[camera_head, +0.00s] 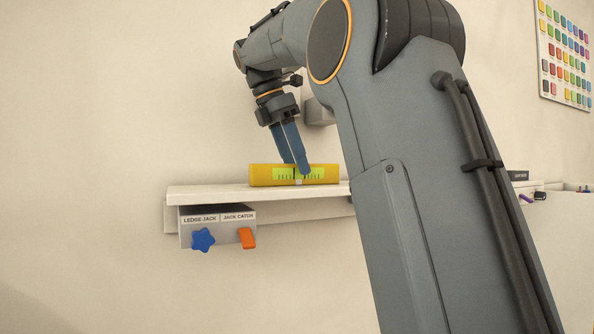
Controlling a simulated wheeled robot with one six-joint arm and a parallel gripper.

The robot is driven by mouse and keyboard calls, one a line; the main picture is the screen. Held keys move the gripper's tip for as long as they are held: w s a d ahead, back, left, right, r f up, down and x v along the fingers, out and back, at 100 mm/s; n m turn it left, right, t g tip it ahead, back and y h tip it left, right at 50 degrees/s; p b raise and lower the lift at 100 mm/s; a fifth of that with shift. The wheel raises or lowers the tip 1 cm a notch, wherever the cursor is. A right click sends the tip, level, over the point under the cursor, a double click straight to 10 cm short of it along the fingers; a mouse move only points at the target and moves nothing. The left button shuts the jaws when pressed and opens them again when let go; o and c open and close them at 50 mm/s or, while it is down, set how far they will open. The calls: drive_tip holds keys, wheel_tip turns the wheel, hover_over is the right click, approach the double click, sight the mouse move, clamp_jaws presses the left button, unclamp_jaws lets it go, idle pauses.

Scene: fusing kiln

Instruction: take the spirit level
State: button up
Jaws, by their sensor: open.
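The spirit level (262,176) is a yellow bar with a green-yellow marked window on its front face. It lies lengthwise on a white wall ledge (210,190), in the middle of the view. My gripper (297,170) points down at the level from above, with its two blue fingers apart. One finger overlaps the front of the level near its middle, and the other ends by its top edge. I cannot tell whether either finger touches it. The fingers hide a small part of the level.
A colour sample board (565,52) hangs at upper right. My arm hides the ledge's right part. Small items (527,197) lie far right.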

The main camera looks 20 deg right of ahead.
drive_tip(key=shift+d+f, duration=0.25)
drive_tip(key=shift+f, duration=0.4)
clamp_jaws()
